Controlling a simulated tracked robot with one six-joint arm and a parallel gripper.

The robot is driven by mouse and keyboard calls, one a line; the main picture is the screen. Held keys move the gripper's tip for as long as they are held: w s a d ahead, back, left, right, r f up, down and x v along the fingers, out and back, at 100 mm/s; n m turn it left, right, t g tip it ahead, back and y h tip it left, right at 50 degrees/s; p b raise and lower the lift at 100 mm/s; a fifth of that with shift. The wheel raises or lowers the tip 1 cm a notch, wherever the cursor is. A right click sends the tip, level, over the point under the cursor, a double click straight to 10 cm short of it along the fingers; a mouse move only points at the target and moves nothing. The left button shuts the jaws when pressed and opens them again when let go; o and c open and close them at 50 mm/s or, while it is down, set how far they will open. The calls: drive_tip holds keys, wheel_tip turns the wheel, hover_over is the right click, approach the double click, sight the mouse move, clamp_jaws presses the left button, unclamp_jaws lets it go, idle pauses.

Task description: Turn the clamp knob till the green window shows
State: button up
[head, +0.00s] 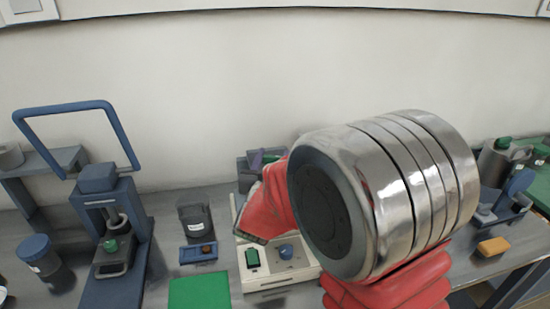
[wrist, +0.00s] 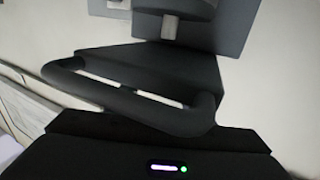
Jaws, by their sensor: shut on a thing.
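My gripper (wrist: 172,45) fills the lower and middle wrist view as a dark body with a looped bar and small purple-white and green lights. It is shut on a dark rounded piece (wrist: 185,8) at the top edge, which looks like the clamp knob. Its outline is cut off by the frame. A grey-blue plate (wrist: 234,22) stands behind it. No green window can be made out in the wrist view. In the head view my red and silver arm covers the right of centre, and I cannot make out the jaws or the knob there.
A beige box (head: 276,276) with a blue knob (head: 286,251) and a green part stands below my arm. A press with a blue lever frame (head: 76,109) stands left. A green mat (head: 199,291) lies in front. An orange block (head: 492,246) lies right.

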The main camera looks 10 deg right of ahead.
idle(0.3)
drive_tip(key=o, duration=1.1)
drive_tip(key=shift+c, duration=0.2)
drive_tip(key=v, duration=1.3)
drive_tip(key=shift+s+a, duration=0.25)
drive_tip(key=shift+s, duration=0.1)
